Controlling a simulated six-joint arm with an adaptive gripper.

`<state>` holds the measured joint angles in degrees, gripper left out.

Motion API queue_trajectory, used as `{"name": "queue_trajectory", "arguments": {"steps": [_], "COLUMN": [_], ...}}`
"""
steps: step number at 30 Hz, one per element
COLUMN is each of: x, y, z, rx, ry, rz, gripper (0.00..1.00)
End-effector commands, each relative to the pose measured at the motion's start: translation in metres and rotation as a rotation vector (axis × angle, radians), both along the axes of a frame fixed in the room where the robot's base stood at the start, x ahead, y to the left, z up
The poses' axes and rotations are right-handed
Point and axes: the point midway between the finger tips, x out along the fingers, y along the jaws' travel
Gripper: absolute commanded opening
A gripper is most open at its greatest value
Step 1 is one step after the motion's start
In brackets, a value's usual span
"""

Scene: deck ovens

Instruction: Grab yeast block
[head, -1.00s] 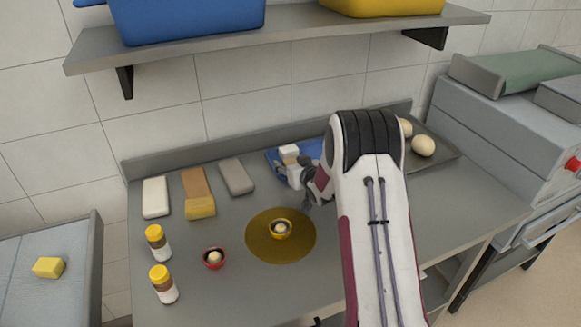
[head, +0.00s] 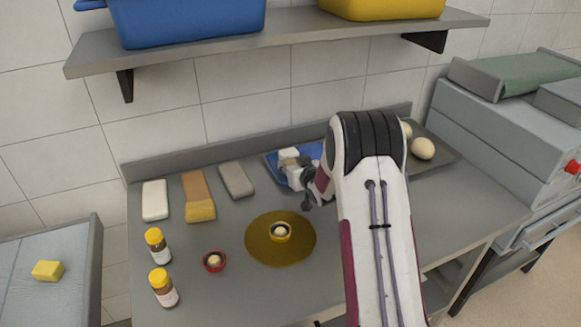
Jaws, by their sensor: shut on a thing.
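A small pale block (head: 289,153), which I take to be the yeast block, is at the blue tray (head: 271,165) near the back of the steel table. My gripper (head: 293,165) reaches it from the right and is shut on it. A tan or darker patch shows across the block where the jaws are. The block's lower part and much of the tray are hidden by my gripper and arm. I cannot tell whether the block still touches the tray.
White (head: 155,200), brown-and-yellow (head: 198,195) and grey (head: 236,180) pieces lie left of the tray. A dark tray (head: 443,152) holds dough balls.

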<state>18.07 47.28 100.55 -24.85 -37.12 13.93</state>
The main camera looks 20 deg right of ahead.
Motion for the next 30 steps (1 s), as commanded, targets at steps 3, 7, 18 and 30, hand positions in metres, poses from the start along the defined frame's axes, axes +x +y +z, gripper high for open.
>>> {"name": "queue_trajectory", "arguments": {"steps": [3,7,18,30], "x": [0.0,0.001,0.0,0.0], "y": [0.0,0.0,0.0,0.0], "z": [0.013,0.029,0.077,0.092], "rx": [0.0,-0.001,-0.001,0.001], "ry": [-0.004,-0.004,-0.003,-0.001], "rz": [0.0,0.0,0.001,0.001], "gripper": [0.08,0.08,0.08,0.08]}}
